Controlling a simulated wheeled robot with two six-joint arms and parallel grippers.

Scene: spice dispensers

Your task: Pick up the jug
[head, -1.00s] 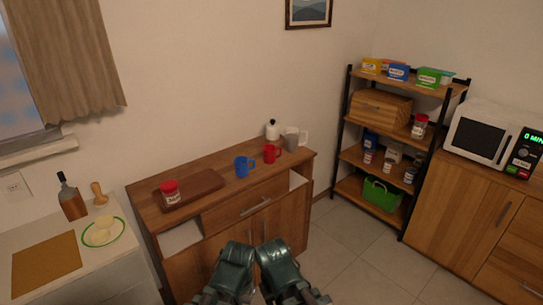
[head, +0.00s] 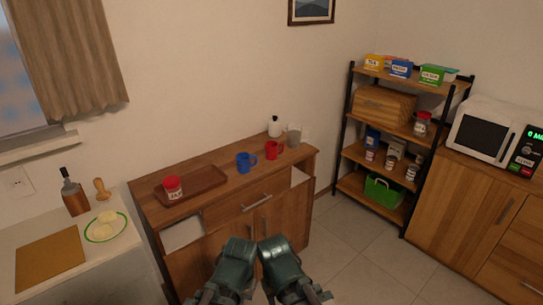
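A grey jug (head: 294,138) stands upright at the right back end of the wooden sideboard, just right of a red mug (head: 274,151). No gripper touches it. Two dark green parts of my arms (head: 235,262) show side by side at the bottom middle, in front of the sideboard and well short of the jug. I see no gripper fingers in this view.
The wooden sideboard (head: 222,218) also holds a white bottle (head: 274,127), a blue mug (head: 246,163) and a tray (head: 205,181) with a red-lidded jar (head: 172,187). A shelf rack (head: 412,130) stands to the right. Open floor (head: 345,262) lies between.

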